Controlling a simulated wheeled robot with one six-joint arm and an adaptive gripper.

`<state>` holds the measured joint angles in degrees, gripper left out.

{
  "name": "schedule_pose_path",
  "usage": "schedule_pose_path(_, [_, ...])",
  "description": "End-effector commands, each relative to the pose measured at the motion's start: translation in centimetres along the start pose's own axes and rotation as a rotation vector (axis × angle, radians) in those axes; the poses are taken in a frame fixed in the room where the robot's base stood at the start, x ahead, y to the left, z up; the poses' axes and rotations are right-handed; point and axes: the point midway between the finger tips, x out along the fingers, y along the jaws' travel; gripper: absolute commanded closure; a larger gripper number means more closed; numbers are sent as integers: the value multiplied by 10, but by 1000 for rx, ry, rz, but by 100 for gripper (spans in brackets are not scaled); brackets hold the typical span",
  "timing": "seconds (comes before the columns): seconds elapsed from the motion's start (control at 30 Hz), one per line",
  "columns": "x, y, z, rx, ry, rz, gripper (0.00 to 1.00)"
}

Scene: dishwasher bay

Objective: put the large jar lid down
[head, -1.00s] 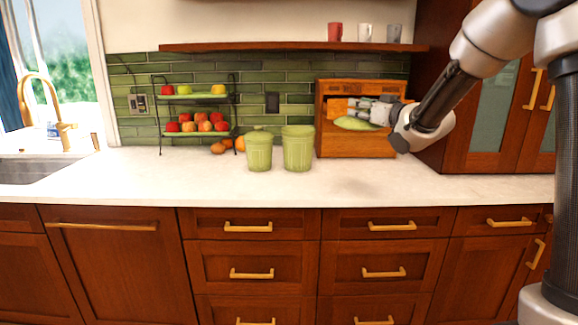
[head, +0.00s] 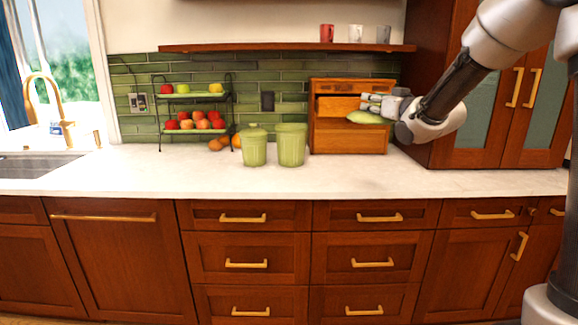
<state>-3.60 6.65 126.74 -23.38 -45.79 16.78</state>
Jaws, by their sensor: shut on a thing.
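The large jar lid (head: 368,117) is a pale green disc. My gripper (head: 367,106) is shut on it and holds it in the air, in front of the right part of the wooden box in the head view. The large green jar (head: 291,146) stands upright on the counter, left of the box, and no lid shows on it. A smaller green jar (head: 254,148) with a knobbed lid on top stands just left of it. The exact grip of the fingers on the lid is too small to see.
The wooden box (head: 348,140) stands at the back of the white counter (head: 360,180). A two-tier fruit stand (head: 193,132) is left of the jars, with loose fruit beside it. A shelf (head: 285,48) with cups hangs above. The front of the counter is clear.

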Motion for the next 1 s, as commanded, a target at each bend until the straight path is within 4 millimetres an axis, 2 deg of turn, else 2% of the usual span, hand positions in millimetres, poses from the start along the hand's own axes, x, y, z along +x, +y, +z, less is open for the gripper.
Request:
schedule_pose_path(0.27, [-6, 24, 72, 2, -6, 134, 97])
schedule_pose_path(0.37, [-12, 33, 111, 2, -9, 194, 97])
schedule_pose_path(0.5, [-26, 42, 182, 0, -14, 287, 97])
schedule_pose_path(0.6, [-38, 44, 232, -2, -14, 337, 97])
schedule_pose_path(0.8, [-58, 39, 314, -3, -11, 377, 97])
schedule_pose_path(0.9, [-64, 34, 343, -2, -6, 374, 97])
schedule_pose_path(1.0, [-68, 28, 364, -2, -3, 365, 97])
